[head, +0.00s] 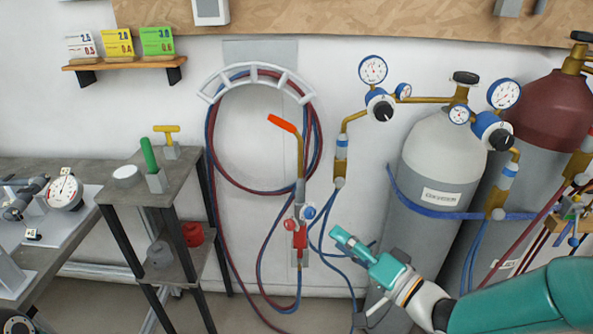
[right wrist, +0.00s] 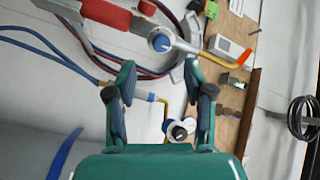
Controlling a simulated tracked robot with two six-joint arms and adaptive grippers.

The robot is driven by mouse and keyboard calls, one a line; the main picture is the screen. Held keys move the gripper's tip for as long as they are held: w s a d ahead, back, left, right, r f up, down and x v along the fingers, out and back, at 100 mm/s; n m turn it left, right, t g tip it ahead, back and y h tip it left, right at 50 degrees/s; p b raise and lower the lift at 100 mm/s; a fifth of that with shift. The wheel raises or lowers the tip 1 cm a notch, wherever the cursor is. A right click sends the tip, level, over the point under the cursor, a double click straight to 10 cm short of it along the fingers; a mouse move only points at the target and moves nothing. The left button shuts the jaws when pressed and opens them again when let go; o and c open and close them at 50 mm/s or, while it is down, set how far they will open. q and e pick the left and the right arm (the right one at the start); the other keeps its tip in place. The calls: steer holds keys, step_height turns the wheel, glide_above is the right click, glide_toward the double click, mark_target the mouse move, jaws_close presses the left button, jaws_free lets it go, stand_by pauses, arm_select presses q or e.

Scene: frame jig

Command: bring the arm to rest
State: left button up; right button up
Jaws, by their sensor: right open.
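My right gripper (head: 352,246) is raised in front of the wall in the head view, left of the grey gas cylinder's foot. Its arm comes in from the lower right. In the right wrist view its two fingers (right wrist: 160,88) stand apart with nothing between them. Beyond them, the torch (right wrist: 100,18) with its red handle and blue knob shows on the wall. The same torch hangs in the head view, with its red valve body (head: 300,238) just left of the gripper and apart from it. My left gripper is in neither view.
A grey gas cylinder (head: 440,165) and a dark red one (head: 550,110) with gauges stand at the right. Red and blue hoses (head: 212,140) hang from a wall rack (head: 255,72). A small stand (head: 130,190) and a grey bench (head: 45,255) are at the left.

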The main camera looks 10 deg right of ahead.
steer(key=s+a+f+m+g+h+p, duration=0.2)
steer(key=a+f+g+p, duration=0.4)
steer(key=a+f+p, duration=0.45)
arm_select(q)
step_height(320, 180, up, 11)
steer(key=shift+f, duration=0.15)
arm_select(e)
steer(key=s+d+f+n+g+h, duration=0.3)
steer(key=s+f+n+g, duration=0.3)
steer(key=s+f, duration=1)
steer(key=f+g, duration=0.1)
steer(key=g, duration=0.2)
steer(key=shift+s+n+g, duration=0.3)
steer(key=shift+s+n, duration=0.1)
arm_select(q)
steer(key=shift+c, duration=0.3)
arm_select(e)
steer(key=shift+c, duration=0.3)
